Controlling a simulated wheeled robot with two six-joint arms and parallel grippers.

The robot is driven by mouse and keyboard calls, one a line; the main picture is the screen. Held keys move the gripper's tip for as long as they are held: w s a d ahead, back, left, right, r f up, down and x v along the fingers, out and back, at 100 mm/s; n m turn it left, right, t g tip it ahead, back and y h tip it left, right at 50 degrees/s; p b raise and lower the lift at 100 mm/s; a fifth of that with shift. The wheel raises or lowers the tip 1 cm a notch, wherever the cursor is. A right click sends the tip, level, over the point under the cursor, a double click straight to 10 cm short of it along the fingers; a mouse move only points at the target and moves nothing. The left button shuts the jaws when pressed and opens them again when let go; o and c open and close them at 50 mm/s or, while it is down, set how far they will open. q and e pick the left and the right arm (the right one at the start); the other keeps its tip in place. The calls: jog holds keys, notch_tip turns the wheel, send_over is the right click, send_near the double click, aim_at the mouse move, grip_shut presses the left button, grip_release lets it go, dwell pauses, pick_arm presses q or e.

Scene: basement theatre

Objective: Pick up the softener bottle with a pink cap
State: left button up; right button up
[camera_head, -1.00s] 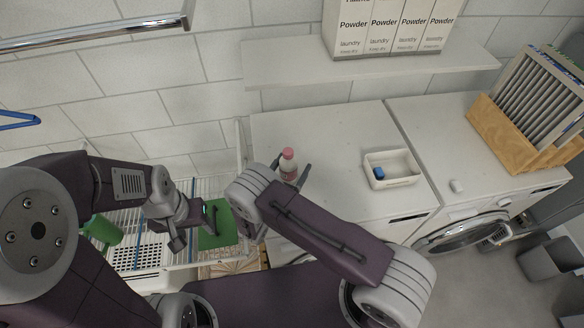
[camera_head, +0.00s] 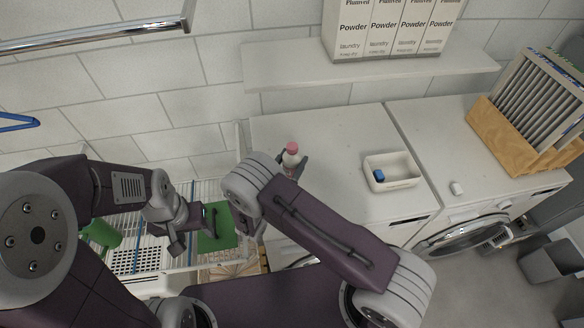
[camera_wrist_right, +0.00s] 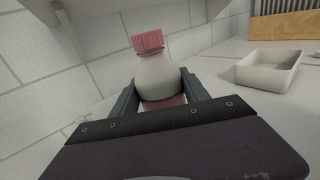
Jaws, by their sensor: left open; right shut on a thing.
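The softener bottle (camera_head: 291,159) is white with a pink cap and is upright above the left part of the white machine top. In the right wrist view the bottle (camera_wrist_right: 157,76) stands between the two fingers, cap away from the wrist. My right gripper (camera_head: 292,165) is shut on its body; the arm hides the lower part of the bottle in the head view. Whether its base touches the top cannot be seen. My left gripper (camera_head: 196,226) is open and empty, over the wire rack to the left.
A white tray (camera_head: 405,181) with a small blue thing (camera_head: 379,175) stands to the right on the machine top. A shelf (camera_head: 400,70) with powder boxes (camera_head: 385,28) runs above at the back. A wooden crate (camera_head: 510,133) stands far right. Green items lie on the wire rack (camera_head: 180,262).

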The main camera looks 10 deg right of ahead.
jog(key=s+d+r, duration=0.6)
jog(key=s+d, duration=0.1)
jog(key=d, duration=0.2)
jog(key=shift+s+r, duration=0.2)
jog(key=shift+r, duration=0.15)
